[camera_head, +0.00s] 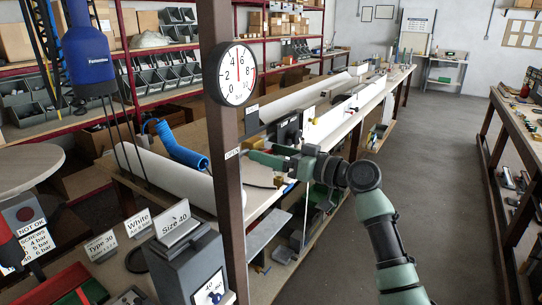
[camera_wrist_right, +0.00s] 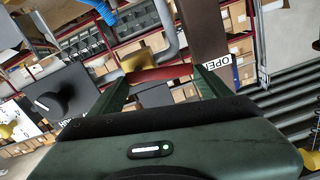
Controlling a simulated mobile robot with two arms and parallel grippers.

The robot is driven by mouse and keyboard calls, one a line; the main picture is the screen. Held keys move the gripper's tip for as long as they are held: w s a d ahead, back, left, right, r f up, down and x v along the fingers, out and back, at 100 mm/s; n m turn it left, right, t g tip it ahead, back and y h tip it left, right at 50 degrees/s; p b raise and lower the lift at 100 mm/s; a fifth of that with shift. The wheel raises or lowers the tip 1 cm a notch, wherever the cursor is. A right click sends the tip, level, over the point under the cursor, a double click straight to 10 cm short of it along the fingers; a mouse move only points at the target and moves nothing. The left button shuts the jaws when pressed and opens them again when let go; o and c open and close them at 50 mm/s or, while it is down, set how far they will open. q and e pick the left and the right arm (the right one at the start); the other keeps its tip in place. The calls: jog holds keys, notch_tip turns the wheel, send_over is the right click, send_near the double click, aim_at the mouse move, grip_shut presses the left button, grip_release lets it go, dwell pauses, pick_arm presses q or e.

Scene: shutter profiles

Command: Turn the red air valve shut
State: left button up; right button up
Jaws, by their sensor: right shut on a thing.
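The red valve handle (camera_wrist_right: 155,74) shows in the right wrist view as a red bar across the space between my fingers, with a brass-coloured valve part (camera_wrist_right: 136,60) just behind it. My right gripper (camera_wrist_right: 161,76) is shut on the handle. In the head view my right gripper (camera_head: 262,158) reaches in from the right, close to the brown post (camera_head: 226,130). It hides the handle there. An "OPEN" label (camera_wrist_right: 234,62) is on the post beside the right finger. A round pressure gauge (camera_head: 237,74) is on the post above.
A long workbench (camera_head: 345,125) with white profiles runs behind the post. A blue coiled hose (camera_head: 180,148) and a grey box (camera_head: 182,262) stand left of it. A blue cylindrical device (camera_head: 87,50) hangs at upper left. The grey aisle floor (camera_head: 425,130) at right is clear.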

jog(key=m, duration=0.2)
jog(key=r+m, duration=0.1)
jog(key=shift+w+d+m+p, duration=0.2)
jog(key=shift+w+m+p, duration=0.05)
jog(key=shift+m+p, duration=0.05)
jog(key=shift+w+d+r+m+p, duration=0.15)
jog(key=shift+w+d+m+p, duration=0.45)
jog(key=shift+m, duration=1.35)
jog(key=shift+w+r+m+p, duration=0.1)
jog(key=shift+w+m+p, duration=0.15)
jog(key=shift+m+p, duration=1.25)
jog(key=shift+w+d+r+m+p, duration=0.15)
jog(key=shift+w+d+m+p, duration=0.2)
jog(key=shift+m, duration=2.1)
jog(key=shift+w, duration=0.1)
jog(key=o, duration=2.1)
jog(key=shift+c, duration=0.2)
jog(key=shift+d, duration=0.1)
